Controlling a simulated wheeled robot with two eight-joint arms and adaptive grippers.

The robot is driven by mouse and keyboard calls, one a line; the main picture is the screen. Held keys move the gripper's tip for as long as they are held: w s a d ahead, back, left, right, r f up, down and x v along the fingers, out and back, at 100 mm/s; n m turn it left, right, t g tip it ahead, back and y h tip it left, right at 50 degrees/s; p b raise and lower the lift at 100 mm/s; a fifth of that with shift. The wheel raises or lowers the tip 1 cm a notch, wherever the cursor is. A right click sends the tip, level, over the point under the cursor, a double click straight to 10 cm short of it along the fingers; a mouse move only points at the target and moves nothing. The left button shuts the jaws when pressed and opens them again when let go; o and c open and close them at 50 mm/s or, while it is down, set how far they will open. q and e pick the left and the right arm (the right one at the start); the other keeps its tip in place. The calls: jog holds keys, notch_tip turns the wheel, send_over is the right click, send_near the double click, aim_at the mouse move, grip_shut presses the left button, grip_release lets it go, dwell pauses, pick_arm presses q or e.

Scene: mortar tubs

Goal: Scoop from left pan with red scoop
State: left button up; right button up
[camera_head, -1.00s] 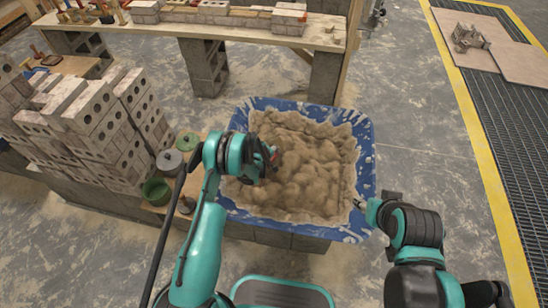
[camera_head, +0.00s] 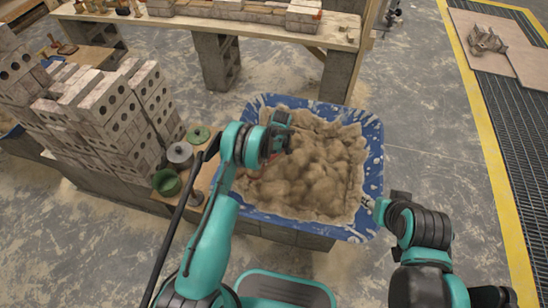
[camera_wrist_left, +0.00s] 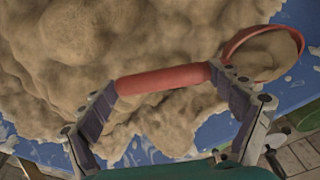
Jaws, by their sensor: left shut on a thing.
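One blue tub (camera_head: 372,160) with a mortar-splashed rim stands in front of me, filled with lumpy sandy mortar (camera_head: 315,165). My left gripper (camera_head: 282,140) is over the left part of the tub. It is shut on the handle of the red scoop (camera_wrist_left: 163,80), which lies across between its fingers in the left wrist view. The scoop's red-rimmed bowl is at the upper right there, close to the blue rim, with mortar-coloured material inside. In the head view the scoop is mostly hidden. My right gripper (camera_head: 371,203) is at the tub's right rim, too small to read.
Stacked hollow bricks (camera_head: 115,120) stand left of the tub. A green pot (camera_head: 166,182) and a grey lidded pot (camera_head: 181,154) are between them and the tub. A wooden bench (camera_head: 260,27) with bricks stands behind.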

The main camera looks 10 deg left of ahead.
pick_arm(q)
jog(key=shift+w+d+r+p, duration=0.15)
jog(key=shift+r+p, duration=0.4)
jog(key=shift+r, duration=1.1)
jog(key=shift+w+d+r+p, duration=0.15)
jog(key=shift+r+p, duration=0.35)
jog(key=shift+r, duration=1.1)
jog(key=shift+a, duration=0.1)
